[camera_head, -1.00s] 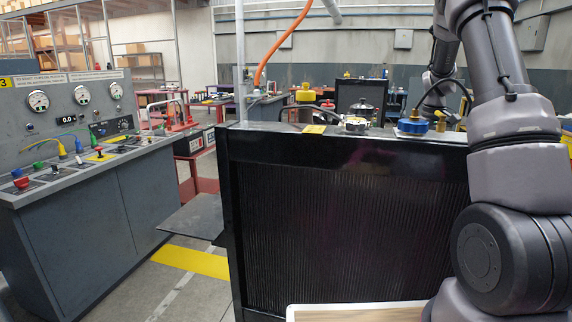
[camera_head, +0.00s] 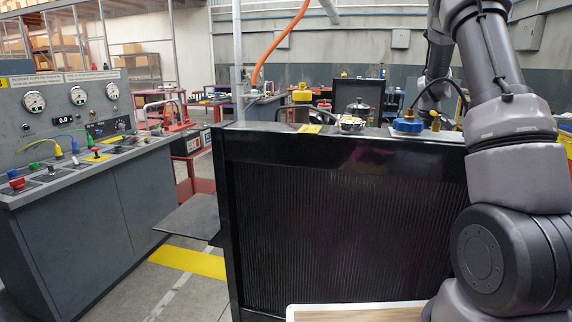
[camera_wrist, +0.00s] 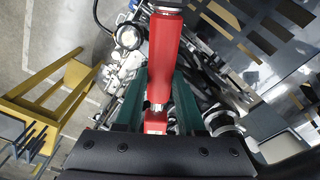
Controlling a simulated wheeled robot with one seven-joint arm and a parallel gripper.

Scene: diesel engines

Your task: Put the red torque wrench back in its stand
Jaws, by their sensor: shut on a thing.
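The red torque wrench (camera_wrist: 164,55) runs upward from my gripper in the wrist view, with a silver collar and a dark part at its top end. My gripper (camera_wrist: 160,88) has a green finger on each side of the wrench and is shut on it. My own gripper is out of sight in the head view, where only the arm shows at the right. I cannot make out the wrench's stand in either view.
A black radiator (camera_head: 340,225) stands close in front, with a blue cap (camera_head: 407,125) on top near my arm. A grey control console (camera_head: 75,220) stands at the left. A yellow frame (camera_wrist: 50,85) shows in the wrist view.

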